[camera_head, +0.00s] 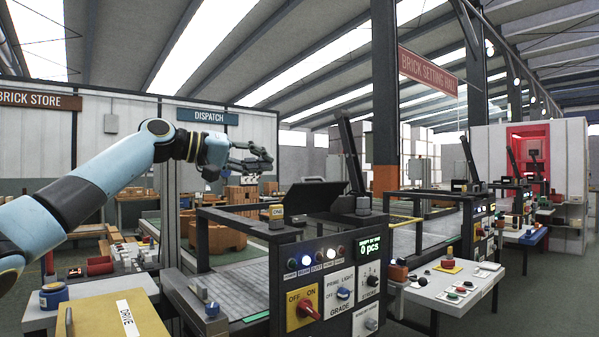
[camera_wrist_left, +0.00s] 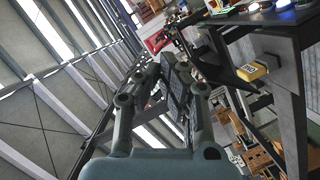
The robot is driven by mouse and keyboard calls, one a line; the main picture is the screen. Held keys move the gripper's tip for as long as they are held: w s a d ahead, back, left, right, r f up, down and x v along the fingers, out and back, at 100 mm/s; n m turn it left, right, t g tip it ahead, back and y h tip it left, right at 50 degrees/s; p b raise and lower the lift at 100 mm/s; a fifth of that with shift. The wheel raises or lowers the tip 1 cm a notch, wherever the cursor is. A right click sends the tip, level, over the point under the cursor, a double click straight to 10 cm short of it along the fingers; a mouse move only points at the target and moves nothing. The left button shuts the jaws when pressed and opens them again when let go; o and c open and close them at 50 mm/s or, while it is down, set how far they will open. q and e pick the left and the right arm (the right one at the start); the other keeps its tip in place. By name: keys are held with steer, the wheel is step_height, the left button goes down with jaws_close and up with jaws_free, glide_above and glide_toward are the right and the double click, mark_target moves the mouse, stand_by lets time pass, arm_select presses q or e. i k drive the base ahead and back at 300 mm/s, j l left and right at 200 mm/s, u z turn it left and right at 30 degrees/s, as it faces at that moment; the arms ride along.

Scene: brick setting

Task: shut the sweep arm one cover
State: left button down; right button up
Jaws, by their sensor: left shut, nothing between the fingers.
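A dark flat panel (camera_head: 312,197), which looks like the sweep arm one cover, stands tilted up above the near machine, behind its control box. A dark slanted post or edge-on plate (camera_head: 352,155) rises at its right; I cannot tell whether it belongs to the cover. My left gripper (camera_head: 266,160) is shut and empty, held in the air left of and above the panel, apart from it in the picture. In the left wrist view, my gripper fingers (camera_wrist_left: 172,78) reach forward, with a dark slatted shape behind them. My right gripper is not in view.
The control box front carries a red rotary switch (camera_head: 309,310) on a yellow plate. Orange brick shapes (camera_head: 226,236) stand on the conveyor. A side table (camera_head: 455,290) is at right.

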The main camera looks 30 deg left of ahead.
mark_target(303, 197)
steer(key=i+j, duration=0.9)
